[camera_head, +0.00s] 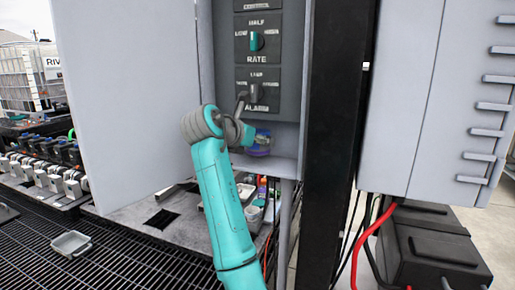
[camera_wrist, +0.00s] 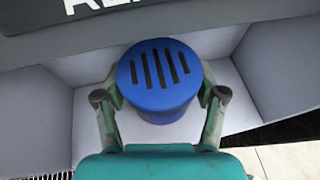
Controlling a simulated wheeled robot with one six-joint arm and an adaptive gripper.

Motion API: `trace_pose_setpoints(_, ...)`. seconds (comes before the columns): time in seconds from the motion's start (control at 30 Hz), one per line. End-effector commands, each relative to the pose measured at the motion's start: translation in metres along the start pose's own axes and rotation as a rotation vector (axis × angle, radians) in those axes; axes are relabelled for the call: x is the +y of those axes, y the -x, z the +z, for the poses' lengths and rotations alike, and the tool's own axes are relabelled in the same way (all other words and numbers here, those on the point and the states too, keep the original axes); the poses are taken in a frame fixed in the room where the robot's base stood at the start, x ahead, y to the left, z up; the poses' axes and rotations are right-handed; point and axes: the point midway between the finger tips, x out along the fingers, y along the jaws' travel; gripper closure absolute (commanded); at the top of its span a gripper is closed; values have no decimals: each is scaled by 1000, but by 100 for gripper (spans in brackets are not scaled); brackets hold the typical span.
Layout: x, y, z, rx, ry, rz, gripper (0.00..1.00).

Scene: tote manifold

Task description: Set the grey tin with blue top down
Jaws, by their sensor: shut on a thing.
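The grey tin with blue top (camera_wrist: 160,82) is between the two fingers of my gripper (camera_wrist: 160,100) in the wrist view. Its blue top has several dark slots and faces the camera. The tin's grey body is mostly hidden below the top. My gripper is shut on the tin, with one finger on each side. In the head view, the tin (camera_head: 261,142) shows as a small blue shape beside my gripper (camera_head: 254,140), at the bottom of the open cabinet. I cannot tell whether the tin touches the cabinet floor.
The grey cabinet (camera_head: 286,166) has a panel (camera_head: 257,60) with RATE and ALARM knobs above my gripper. Its open door (camera_head: 125,100) stands at the left. A black post (camera_head: 335,150) is at the right. A small grey tray (camera_head: 70,243) lies on the grating at lower left.

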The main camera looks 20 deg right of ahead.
Motion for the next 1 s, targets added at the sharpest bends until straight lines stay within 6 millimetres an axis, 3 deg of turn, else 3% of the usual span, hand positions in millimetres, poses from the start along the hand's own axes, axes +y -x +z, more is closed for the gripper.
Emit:
trace_pose_setpoints(0.17,0,-8,-21,1,1,-1,74)
trace_pose_setpoints(0.53,0,-10,-25,0,0,0,74)
trace_pose_setpoints(0.57,0,-10,-25,0,0,0,25)
trace_pose_setpoints(0.63,0,-9,-24,0,0,0,7)
trace_pose_setpoints(1.0,0,-9,-23,0,0,0,5)
